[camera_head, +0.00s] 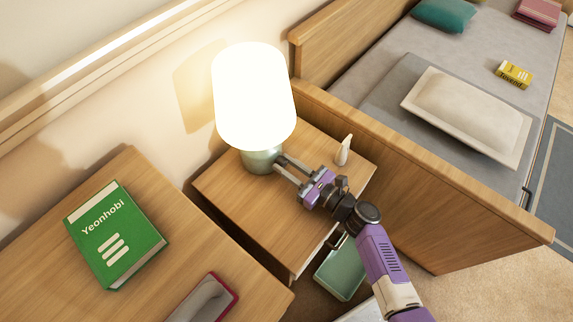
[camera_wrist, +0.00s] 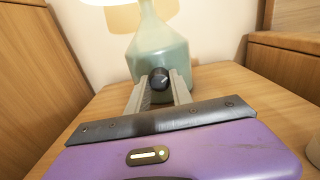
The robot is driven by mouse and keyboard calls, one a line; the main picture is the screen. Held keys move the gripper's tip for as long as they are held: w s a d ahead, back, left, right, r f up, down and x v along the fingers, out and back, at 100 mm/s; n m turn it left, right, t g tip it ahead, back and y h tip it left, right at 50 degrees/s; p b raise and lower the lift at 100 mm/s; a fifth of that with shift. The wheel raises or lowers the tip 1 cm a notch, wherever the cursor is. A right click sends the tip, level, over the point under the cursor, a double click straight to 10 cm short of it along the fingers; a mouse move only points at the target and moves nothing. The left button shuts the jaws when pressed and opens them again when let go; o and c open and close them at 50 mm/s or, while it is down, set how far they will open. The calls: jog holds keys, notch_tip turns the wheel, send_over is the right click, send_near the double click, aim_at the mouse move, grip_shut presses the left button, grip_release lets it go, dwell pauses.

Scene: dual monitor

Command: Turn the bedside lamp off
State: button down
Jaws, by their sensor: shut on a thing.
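The bedside lamp has a brightly glowing white shade (camera_head: 253,97) and a pale green base (camera_head: 262,160). It stands upright on the wooden nightstand (camera_head: 230,190). In the wrist view the green base (camera_wrist: 158,55) fills the upper middle, and a round black knob (camera_wrist: 159,79) sticks out of its front. My gripper (camera_head: 279,166) reaches the base from the right in the head view. In the wrist view my gripper (camera_wrist: 159,90) has a finger on each side of the knob and is shut on it. The knob is hidden in the head view.
A small white pointed object (camera_head: 344,150) stands on the nightstand, right of my gripper. A green book (camera_head: 115,235) lies on the wooden surface at left. The bed's wooden side (camera_head: 420,180) closes off the right. A greenish box (camera_head: 341,270) is below the nightstand.

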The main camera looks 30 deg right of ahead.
jog(key=shift+f, duration=0.1)
jog(key=n+b, duration=0.3)
jog(key=shift+n, duration=0.4)
jog(key=shift+n+b, duration=0.7)
jog(key=shift+n, duration=0.2)
jog(key=c, duration=1.1)
grip_release()
jog(key=shift+c, duration=0.2)
jog(key=shift+d, duration=0.1)
jog(key=shift+v, duration=3.9)
